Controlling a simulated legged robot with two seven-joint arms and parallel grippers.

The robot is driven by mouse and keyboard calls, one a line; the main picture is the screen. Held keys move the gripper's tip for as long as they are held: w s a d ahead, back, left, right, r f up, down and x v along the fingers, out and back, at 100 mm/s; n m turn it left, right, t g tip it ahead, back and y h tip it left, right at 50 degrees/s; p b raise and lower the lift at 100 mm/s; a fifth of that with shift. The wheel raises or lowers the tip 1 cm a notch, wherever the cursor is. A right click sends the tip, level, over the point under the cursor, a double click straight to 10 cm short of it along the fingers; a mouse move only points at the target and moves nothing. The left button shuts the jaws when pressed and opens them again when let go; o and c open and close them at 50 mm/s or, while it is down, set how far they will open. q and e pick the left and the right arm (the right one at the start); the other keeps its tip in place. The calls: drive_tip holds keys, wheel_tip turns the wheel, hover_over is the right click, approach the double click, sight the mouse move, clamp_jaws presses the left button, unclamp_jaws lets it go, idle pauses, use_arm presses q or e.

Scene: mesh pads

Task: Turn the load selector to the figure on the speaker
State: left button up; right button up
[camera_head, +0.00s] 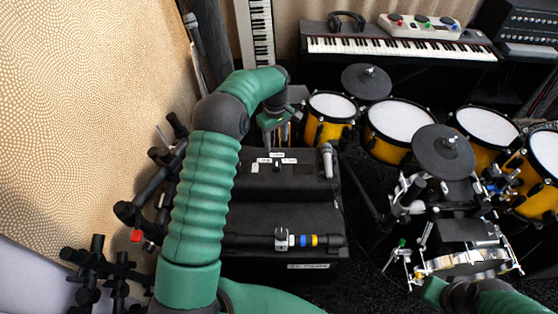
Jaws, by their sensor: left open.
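The load selector (277,166) is a small dark knob on top of a black box, with small white labels around it. The lettering on these labels is too small to read. A black speaker cabinet (285,268) stands in front, with a white label (307,266) on its face that I cannot read clearly. My left gripper (276,138) is open and empty. It points down just behind the selector and its labels, apart from the knob.
A microphone (327,160) stands at the box's right edge. A dark bar with coloured bands (290,241) lies across the front cabinet. Drums (400,120) and cymbals (443,150) fill the right. Black stand parts (100,270) are at the left. A keyboard (400,47) is behind.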

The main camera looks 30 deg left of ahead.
sight(276, 165)
use_arm(q)
drive_tip(key=f+b, duration=0.1)
drive_tip(key=f, duration=0.5)
drive_tip(key=f+b, duration=0.1)
drive_tip(key=f, duration=0.5)
drive_tip(key=shift+w+a+f, duration=0.1)
drive_tip(key=shift+w+f, duration=0.1)
drive_tip(key=shift+f, duration=0.6)
clamp_jaws()
